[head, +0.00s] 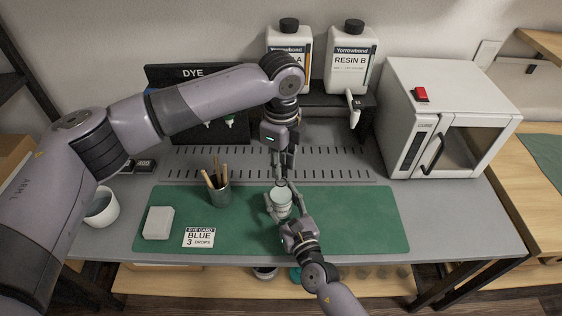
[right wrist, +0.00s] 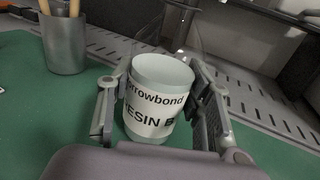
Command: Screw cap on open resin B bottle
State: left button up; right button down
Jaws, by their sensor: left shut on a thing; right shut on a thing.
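A small pale jar (head: 281,203) stands over the green mat. In the right wrist view the jar (right wrist: 160,97) is upright, with a white label reading RESIN B and a pale, round, plain top. My right gripper (head: 281,209) is shut around the jar, one finger on each side; its fingers also show in the right wrist view (right wrist: 160,105). My left gripper (head: 283,176) points down just above and behind the jar. It is shut on a small dark piece (head: 281,183), seemingly the cap, largely hidden by the fingers. Whether it touches the jar I cannot tell.
Large resin A (head: 289,42) and RESIN B (head: 351,62) bottles with black caps stand on the back shelf. A white oven (head: 447,115) is at right. The mat's right side (head: 365,220) is clear.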

aim_at(281, 196)
pick_arm(q)
jog(key=shift+f, duration=0.9)
jog(key=shift+f, duration=0.55)
jog(key=m, duration=0.6)
jog(key=shift+m, duration=0.4)
jog(key=m, duration=1.6)
jog(key=o, duration=0.7)
